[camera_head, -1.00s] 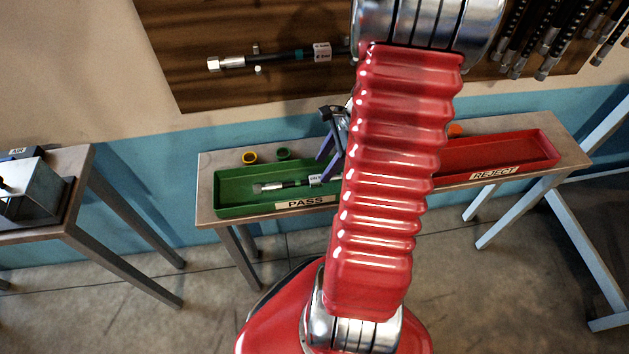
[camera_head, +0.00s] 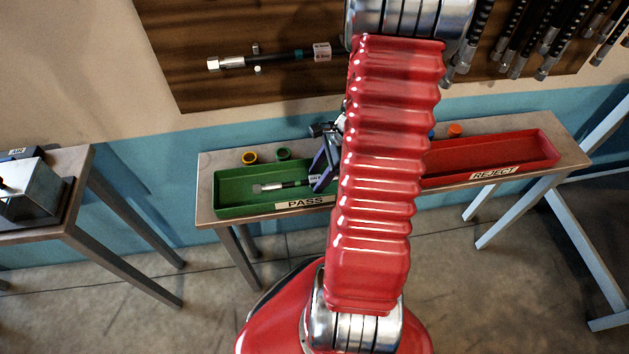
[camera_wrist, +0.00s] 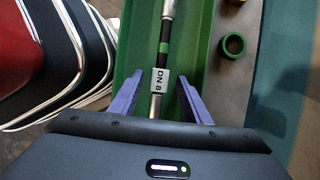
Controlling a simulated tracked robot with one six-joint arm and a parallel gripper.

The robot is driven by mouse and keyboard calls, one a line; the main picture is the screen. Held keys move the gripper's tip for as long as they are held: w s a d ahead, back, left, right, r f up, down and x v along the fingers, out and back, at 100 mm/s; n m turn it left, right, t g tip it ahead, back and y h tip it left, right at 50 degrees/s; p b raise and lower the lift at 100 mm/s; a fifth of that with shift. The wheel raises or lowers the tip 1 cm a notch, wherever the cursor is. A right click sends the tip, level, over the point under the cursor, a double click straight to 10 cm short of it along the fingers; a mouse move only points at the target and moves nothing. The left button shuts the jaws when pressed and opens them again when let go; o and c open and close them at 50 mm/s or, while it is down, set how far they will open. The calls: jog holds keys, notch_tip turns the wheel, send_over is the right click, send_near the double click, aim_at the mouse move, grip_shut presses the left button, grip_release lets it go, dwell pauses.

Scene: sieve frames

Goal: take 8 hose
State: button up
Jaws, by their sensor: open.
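The hose labelled DN 8 (camera_wrist: 164,50) lies in the green PASS tray (camera_head: 225,212). The gripper (camera_head: 320,182) also shows low over the tray in the head view. I cannot tell whether the fingers touch the hose.
A red REJECT tray (camera_head: 530,148) stands on the same bench (camera_head: 205,190). Another hose hangs on the brown board (camera_head: 200,95) above. A side table (camera_head: 75,165) stands at left.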

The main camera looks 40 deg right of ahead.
jog(key=shift+c, duration=0.4)
grip_shut()
